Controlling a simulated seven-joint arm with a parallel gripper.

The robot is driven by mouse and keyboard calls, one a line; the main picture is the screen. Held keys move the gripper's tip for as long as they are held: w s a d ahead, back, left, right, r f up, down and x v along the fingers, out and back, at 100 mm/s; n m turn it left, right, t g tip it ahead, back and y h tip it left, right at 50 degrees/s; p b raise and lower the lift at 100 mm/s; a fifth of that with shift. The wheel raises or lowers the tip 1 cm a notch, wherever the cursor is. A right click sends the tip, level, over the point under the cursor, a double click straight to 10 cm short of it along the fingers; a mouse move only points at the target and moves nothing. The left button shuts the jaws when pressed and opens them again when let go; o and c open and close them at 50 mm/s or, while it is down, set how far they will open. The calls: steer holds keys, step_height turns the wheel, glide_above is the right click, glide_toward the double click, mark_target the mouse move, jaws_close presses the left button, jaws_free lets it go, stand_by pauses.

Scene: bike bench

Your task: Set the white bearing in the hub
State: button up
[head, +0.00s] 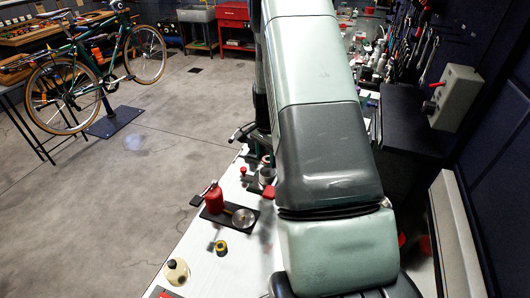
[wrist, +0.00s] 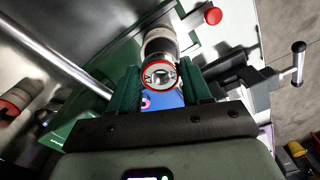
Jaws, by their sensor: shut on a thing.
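In the wrist view, the two green fingers of my gripper (wrist: 161,88) are closed on a round piece with a pale, shiny face and a red rim (wrist: 160,75). It appears to be the white bearing, though its sides are mostly hidden. A grey and pale cylinder (wrist: 160,42), apparently the hub, lies directly beyond it in line. I cannot tell whether the two touch or how deep one sits in the other. A blue patch (wrist: 165,99) shows between the fingers. In the head view my arm hides the gripper.
A vise-like fixture with a bar handle (wrist: 298,62) and a red knob (wrist: 213,15) stand close on the right. A red bottle (head: 214,199) and a silver dish (head: 243,217) stand on a dark tray.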

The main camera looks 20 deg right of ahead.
steer(key=shift+f, duration=1.5)
steer(key=shift+f, duration=0.5)
steer(key=o, duration=0.9)
steer(key=shift+o, duration=0.2)
steer(key=shift+r, duration=0.1)
step_height(320, 180, up, 11)
stand_by(0.6)
glide_above(267, 173)
steer(key=shift+w+f, duration=0.1)
steer(key=shift+f, duration=4.3)
